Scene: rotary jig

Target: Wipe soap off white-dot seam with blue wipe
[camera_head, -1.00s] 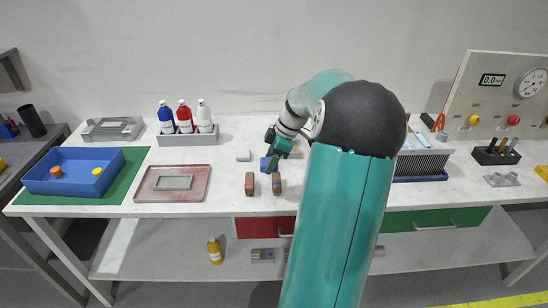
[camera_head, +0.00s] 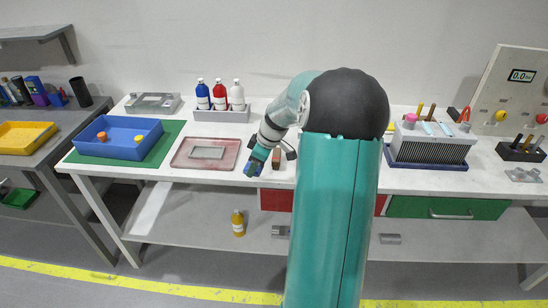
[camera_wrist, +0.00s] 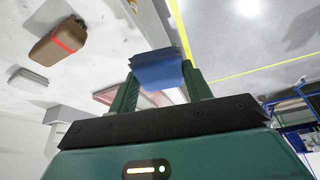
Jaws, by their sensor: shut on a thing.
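My gripper (camera_head: 257,163) is shut on the blue wipe (camera_wrist: 157,68), a folded blue block between both green fingers in the wrist view. In the head view the blue wipe (camera_head: 251,169) hangs at the fingertips by the bench's front edge, just right of the red-brown tray. I cannot tell whether it touches the bench. No soap and no white-dot seam can be made out in either view.
The red-brown tray (camera_head: 178,160) holds a grey frame (camera_head: 207,152). A brown block with a red band (camera_wrist: 58,44) and a grey block (camera_wrist: 29,80) are near the gripper. Blue bin (camera_head: 130,150) and bottle rack (camera_head: 220,116) stand left; a grey finned unit (camera_head: 432,150) stands right.

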